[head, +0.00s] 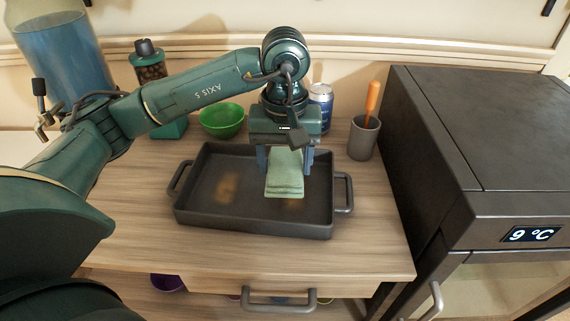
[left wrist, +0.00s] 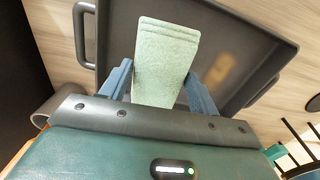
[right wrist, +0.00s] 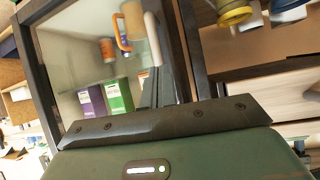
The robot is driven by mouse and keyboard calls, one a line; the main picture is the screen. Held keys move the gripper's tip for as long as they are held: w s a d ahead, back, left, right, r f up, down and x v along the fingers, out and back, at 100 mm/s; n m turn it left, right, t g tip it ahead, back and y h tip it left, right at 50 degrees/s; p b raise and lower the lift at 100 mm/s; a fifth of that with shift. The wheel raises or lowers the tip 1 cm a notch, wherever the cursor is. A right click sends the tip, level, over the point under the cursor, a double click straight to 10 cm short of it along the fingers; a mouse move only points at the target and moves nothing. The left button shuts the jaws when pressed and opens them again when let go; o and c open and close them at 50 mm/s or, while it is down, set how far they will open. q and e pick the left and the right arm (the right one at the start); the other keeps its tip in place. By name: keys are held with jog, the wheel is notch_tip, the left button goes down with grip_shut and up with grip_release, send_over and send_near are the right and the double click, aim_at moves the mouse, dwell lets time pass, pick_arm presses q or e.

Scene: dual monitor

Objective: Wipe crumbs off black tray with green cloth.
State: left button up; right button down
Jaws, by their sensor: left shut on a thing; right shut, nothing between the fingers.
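The black tray (head: 200,205) sits on the wooden counter, with a handle at each end; it also shows in the left wrist view (left wrist: 258,62). Two brownish crumb patches lie on its floor: one left of centre (head: 228,187) and one near the front (head: 291,203), partly behind the cloth. My left gripper (head: 285,165) is shut on the folded green cloth (head: 284,183) and holds it over the right half of the tray. I cannot tell whether the cloth touches the tray floor. My right gripper (right wrist: 160,95) shows in its wrist view, shut and empty, in front of a glass-doored cabinet.
A green bowl (head: 222,121), a blue-and-white can (head: 321,105) and a grey cup (head: 363,138) with an orange-handled tool stand behind the tray. A dark fridge (head: 470,130) borders the counter at right. A drawer handle (head: 279,302) juts out in front.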

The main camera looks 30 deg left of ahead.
pick_arm(q)
jog(key=shift+r, duration=0.15)
jog(key=shift+r+p, duration=0.55)
jog(key=shift+r, duration=0.9)
